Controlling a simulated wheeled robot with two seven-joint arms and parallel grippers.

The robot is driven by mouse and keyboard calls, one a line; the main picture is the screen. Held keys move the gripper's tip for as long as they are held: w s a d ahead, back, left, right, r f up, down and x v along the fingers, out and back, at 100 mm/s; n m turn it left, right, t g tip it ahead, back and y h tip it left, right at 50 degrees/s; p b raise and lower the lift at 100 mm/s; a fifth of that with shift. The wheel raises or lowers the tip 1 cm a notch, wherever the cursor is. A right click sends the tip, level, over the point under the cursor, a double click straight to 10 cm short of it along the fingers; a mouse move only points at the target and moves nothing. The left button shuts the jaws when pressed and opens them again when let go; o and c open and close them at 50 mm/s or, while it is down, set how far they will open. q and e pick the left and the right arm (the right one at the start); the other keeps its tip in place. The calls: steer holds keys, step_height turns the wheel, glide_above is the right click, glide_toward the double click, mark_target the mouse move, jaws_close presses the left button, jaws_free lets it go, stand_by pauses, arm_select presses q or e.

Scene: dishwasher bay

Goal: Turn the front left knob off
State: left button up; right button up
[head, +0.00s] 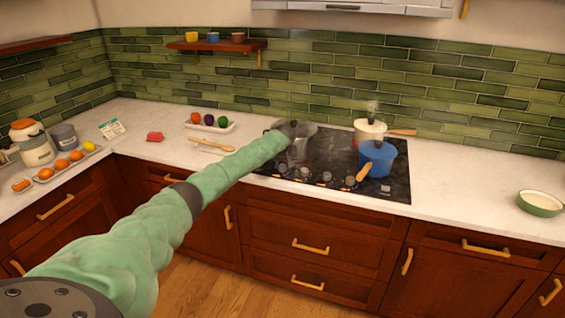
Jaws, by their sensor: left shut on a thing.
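The black cooktop (393,186) is set in the white counter, with a row of several knobs along its front edge. The leftmost knob (283,168) shows at the front left, and others run to the right of it. My left arm crosses the view from the lower left. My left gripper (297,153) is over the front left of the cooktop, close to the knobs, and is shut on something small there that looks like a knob. Its fingertips are small and partly hidden, so the exact contact is unclear. My right gripper is not in view.
A blue pot (377,157) and a white pot (368,131) stand on the cooktop's right side, handles sticking out. A green bowl (541,203) stands far right.

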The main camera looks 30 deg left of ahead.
arm_select(q)
steer(key=shift+w+d+r+n, duration=0.1)
steer(key=shift+n, duration=0.7)
steer(key=shift+n+g+y+p, duration=0.4)
steer(key=shift+n+y+p, duration=0.1)
steer(key=shift+n, duration=0.5)
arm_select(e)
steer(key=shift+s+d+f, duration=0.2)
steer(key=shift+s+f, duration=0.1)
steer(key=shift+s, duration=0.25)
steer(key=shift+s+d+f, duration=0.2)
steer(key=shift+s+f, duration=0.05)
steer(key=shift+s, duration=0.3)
arm_select(q)
steer(key=shift+n, duration=0.3)
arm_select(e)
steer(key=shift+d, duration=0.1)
arm_select(q)
steer(key=o, duration=1)
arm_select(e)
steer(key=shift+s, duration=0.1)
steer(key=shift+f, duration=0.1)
